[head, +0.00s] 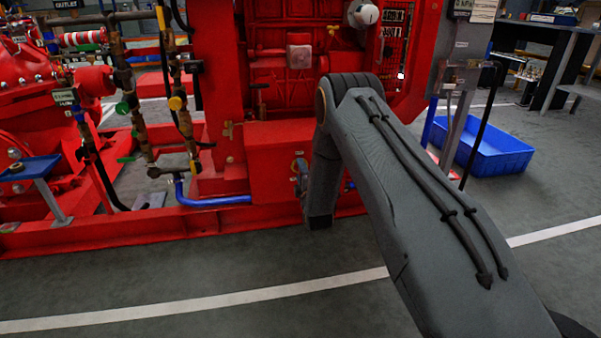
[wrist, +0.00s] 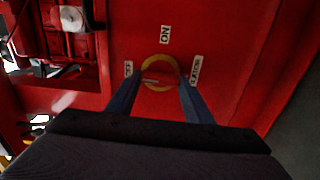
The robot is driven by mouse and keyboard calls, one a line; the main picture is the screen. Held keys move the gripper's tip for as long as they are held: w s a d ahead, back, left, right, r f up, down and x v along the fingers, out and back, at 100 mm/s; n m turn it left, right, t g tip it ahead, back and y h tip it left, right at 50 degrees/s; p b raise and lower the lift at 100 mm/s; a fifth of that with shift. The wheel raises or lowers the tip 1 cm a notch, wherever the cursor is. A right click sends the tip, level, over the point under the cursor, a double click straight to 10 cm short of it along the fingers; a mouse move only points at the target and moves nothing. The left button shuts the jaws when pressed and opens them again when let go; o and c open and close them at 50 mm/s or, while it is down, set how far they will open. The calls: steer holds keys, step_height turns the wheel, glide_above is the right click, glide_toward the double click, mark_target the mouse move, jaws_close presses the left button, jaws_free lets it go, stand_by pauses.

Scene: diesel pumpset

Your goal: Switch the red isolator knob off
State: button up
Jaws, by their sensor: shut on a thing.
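The red isolator knob (wrist: 160,73) sits inside a yellow ring (wrist: 158,58) on a red panel in the wrist view. A small pale mark shows low in the ring, but I cannot tell the knob's exact pointing. The ON label (wrist: 165,35) is above the ring, the OFF label (wrist: 128,69) is at its left, and another label (wrist: 196,70), hard to read, is at its right. My gripper (wrist: 162,80) reaches the ring with one finger on each side and is shut on the knob.
The red pumpset frame (head: 120,238) stands low across the floor in the head view. Valves and pipes with a yellow cap (head: 177,103) are at left. A blue tray (head: 490,150) lies on the floor at right. The front floor is clear.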

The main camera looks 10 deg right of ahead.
steer(key=o, duration=1.1)
steer(key=shift+c, duration=0.2)
steer(key=s+p, duration=0.3)
steer(key=s, duration=0.5)
steer(key=shift+w, duration=0.1)
